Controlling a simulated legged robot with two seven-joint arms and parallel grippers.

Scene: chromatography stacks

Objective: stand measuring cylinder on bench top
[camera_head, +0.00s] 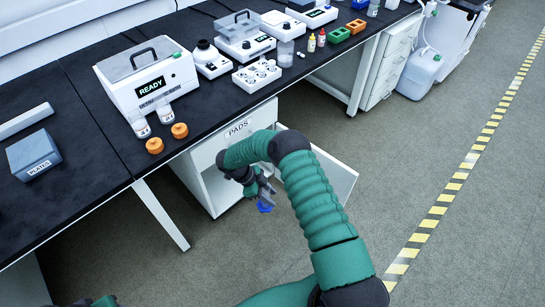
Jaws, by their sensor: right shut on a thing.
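My right arm reaches in from the bottom. Its gripper (262,192) is beside the open drawer of the bench cabinet, below bench-top height. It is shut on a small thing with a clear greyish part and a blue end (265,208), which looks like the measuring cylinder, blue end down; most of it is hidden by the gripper. The black bench top (85,130) is to the left and above the gripper, apart from it. Only a green bit of my left arm shows at the bottom left edge; its gripper is out of view.
A white "READY" box (148,76), two clear jars and orange caps (155,145) stand near the bench's front edge. A "PLATES" box (33,155) is at left. The open "PADS" drawer (335,172) juts out beside my arm. Bare bench top lies between the boxes.

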